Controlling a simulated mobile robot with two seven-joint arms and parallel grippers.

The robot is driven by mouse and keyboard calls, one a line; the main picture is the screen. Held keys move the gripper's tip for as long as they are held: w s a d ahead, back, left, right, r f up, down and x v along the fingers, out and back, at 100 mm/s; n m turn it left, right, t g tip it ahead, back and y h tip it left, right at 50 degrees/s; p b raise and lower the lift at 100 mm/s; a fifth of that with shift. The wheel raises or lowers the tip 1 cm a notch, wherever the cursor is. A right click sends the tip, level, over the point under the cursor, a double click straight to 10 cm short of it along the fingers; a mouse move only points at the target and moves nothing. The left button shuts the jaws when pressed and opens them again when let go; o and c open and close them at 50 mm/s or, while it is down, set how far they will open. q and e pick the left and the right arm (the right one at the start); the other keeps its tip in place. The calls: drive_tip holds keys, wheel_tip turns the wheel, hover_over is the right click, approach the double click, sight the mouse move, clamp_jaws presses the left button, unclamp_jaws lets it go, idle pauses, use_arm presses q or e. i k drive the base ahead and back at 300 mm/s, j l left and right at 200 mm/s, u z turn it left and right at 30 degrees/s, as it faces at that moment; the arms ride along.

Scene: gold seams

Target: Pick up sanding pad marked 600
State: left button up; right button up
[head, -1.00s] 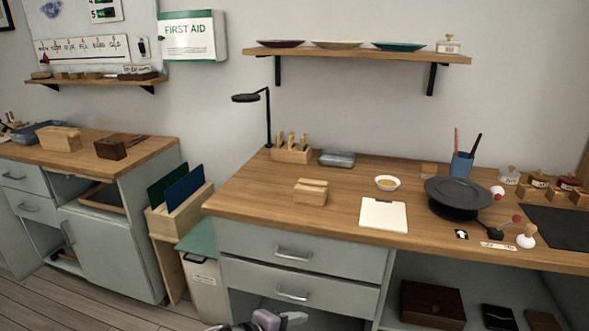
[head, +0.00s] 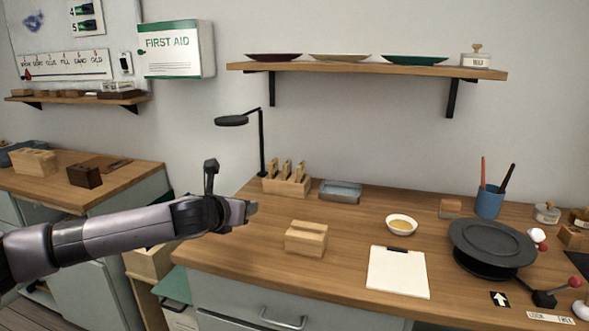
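No marking 600 is legible in the head view, so I cannot tell which thing is the sanding pad. A small brown block (head: 451,208) lies at the back right of the bench, beside the blue cup. A wooden rack (head: 287,184) holding several upright light-wood pieces stands at the back left, by the lamp. A slotted light-wood block (head: 306,239) sits nearer the front. My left gripper (head: 246,211) is over the bench's left end, left of the slotted block and apart from it. Its finger opening is not clear. My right gripper is out of view.
A grey tray (head: 340,191), a small bowl (head: 401,225), a white board (head: 398,272) and a dark round turntable (head: 490,247) occupy the bench (head: 350,224). A desk lamp (head: 262,145) rises behind the rack. A wall shelf (head: 365,68) with plates hangs above.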

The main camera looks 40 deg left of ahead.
sight(286, 167)
drive_tip(key=i+j, duration=0.2)
drive_tip(key=i, duration=0.2)
drive_tip(key=i+j, duration=0.2)
drive_tip(key=i, duration=0.25)
